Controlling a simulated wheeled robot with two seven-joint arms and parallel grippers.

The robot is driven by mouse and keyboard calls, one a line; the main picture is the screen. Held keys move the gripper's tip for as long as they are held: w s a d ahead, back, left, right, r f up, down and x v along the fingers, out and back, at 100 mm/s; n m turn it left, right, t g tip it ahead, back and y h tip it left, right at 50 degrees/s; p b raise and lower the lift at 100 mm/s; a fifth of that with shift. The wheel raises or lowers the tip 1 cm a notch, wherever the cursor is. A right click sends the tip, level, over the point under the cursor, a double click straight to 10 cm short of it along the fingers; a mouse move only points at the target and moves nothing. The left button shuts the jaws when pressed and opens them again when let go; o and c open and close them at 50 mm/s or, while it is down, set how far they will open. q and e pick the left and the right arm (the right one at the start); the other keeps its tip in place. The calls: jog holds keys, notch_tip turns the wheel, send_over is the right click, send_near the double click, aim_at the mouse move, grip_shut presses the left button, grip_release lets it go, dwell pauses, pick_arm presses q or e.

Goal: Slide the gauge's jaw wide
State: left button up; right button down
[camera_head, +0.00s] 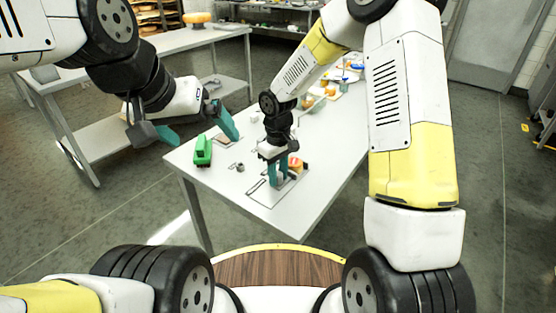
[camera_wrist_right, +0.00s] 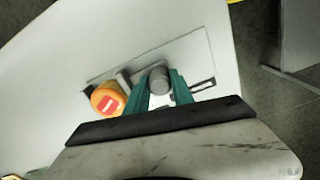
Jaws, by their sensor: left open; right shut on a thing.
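The gauge lies flat on the white table, inside a thin dark rectangular outline. In the right wrist view its grey bar (camera_wrist_right: 204,85) shows to the right of my fingers, and a grey jaw piece (camera_wrist_right: 124,82) shows to their left. A round grey knob (camera_wrist_right: 159,78) stands between the teal fingers of my right gripper (camera_head: 277,184), which is shut on it. In the head view the fingers hide much of the gauge. An orange round piece with a red label (camera_wrist_right: 107,98) sits beside the jaw piece. My left gripper (camera_head: 202,137) is open and empty, above the table's left edge.
A green object (camera_head: 203,151) and a small grey piece (camera_head: 239,167) stand on the table (camera_head: 222,185) left of my right gripper. Several food items and bowls stand at its far end (camera_head: 345,80). Another table with a cheese wheel (camera_head: 197,18) is behind left.

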dwell(0.3)
jog(key=shift+s+a, duration=0.85)
jog(key=shift+s, duration=0.3)
jog(key=c, duration=1.1)
grip_release()
notch_tip(320, 180, up, 8)
jog(key=shift+f, duration=0.1)
